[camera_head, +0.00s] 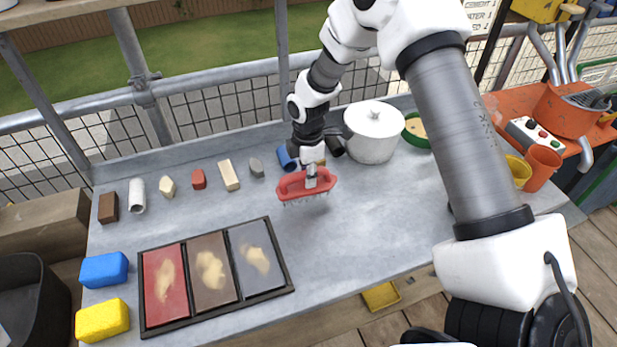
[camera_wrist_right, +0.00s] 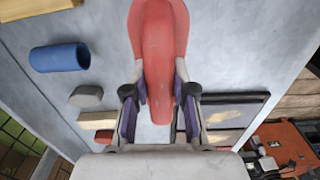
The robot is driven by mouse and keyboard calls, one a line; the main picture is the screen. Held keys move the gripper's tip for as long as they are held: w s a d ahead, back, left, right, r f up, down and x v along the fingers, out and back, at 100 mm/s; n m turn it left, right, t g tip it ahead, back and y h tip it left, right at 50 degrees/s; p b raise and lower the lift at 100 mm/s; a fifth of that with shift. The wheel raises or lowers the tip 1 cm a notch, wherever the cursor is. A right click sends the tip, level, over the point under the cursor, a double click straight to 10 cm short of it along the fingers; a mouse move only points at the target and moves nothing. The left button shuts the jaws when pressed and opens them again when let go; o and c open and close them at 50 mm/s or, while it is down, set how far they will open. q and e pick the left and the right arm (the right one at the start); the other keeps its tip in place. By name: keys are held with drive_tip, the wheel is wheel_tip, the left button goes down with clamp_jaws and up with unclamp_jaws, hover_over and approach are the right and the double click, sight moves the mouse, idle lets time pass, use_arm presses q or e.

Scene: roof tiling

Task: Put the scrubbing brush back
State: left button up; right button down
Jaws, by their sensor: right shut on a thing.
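The red scrubbing brush (camera_head: 306,187) is held by my right gripper (camera_head: 311,173) over the middle of the grey worktop (camera_head: 365,235). Its bristles point down; I cannot tell whether they touch the worktop. In the right wrist view the brush's red handle (camera_wrist_right: 158,50) runs between the two fingers of my right gripper (camera_wrist_right: 162,88), which are shut on it. My left gripper is not in view.
A framed tray (camera_head: 267,297) with red, brown and grey panels, each smeared, lies at the front left. Blue (camera_head: 104,270) and yellow (camera_head: 102,320) sponges lie left of it. Several small pieces form a row behind. A lidded white pot (camera_head: 371,140) stands behind the brush.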

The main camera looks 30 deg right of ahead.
drive_tip(key=shift+s+f, duration=0.2)
drive_tip(key=shift+f, duration=0.6)
drive_tip(key=shift+w+f, duration=0.1)
drive_tip(key=shift+f, duration=0.45)
drive_tip(key=c, duration=1)
unclamp_jaws()
drive_tip(key=shift+o, duration=0.2)
wheel_tip(320, 180, up, 12)
drive_tip(key=shift+r+b, duration=0.15)
drive_tip(key=shift+b, duration=0.35)
